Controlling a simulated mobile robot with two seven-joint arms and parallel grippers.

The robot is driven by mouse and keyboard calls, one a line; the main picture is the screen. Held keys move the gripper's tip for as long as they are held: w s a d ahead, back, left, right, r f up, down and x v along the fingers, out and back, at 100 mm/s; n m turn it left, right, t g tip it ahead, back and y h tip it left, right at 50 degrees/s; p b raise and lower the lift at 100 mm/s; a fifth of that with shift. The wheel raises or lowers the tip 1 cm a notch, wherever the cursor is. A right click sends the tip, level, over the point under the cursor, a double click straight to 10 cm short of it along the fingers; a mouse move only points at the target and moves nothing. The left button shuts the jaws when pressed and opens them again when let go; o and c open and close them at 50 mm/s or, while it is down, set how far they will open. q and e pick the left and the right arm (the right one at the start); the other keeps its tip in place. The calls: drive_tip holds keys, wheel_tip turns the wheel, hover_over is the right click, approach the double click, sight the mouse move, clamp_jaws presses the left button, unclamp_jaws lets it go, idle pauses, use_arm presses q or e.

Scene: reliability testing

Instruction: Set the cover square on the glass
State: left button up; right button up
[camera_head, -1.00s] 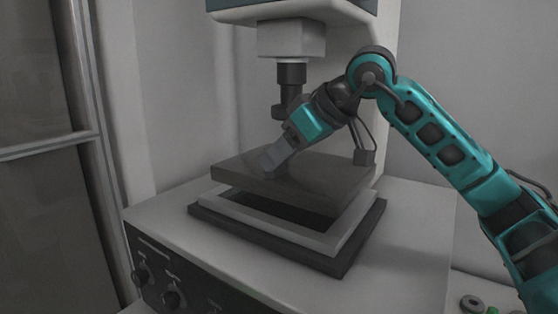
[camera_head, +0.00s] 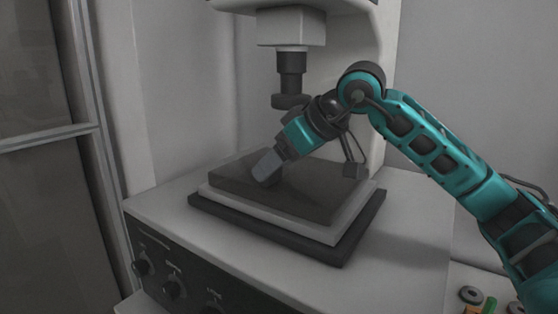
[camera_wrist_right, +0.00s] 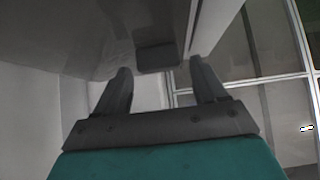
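The cover (camera_head: 315,190), a flat dark grey plate, lies on the light grey frame (camera_head: 340,232) on the machine's bed. Its edges look about parallel to the frame, whose rim shows along the front and right. The glass is hidden under the cover. My right gripper (camera_head: 266,168) reaches down from the right to the cover's top, left of its middle. In the right wrist view its two fingers (camera_wrist_right: 160,75) stand apart, with a dark knob (camera_wrist_right: 156,58) between their tips and gaps on both sides. My left gripper is out of view.
A dark base plate (camera_head: 340,258) surrounds the frame on the white machine housing (camera_head: 400,240). A dark lens column (camera_head: 291,75) hangs above, close behind my right gripper. Small round parts (camera_head: 471,294) and a green piece lie at lower right.

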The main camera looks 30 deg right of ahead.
drive_tip(key=shift+o, duration=0.4)
drive_tip(key=shift+r, duration=0.15)
drive_tip(key=v, duration=1.2)
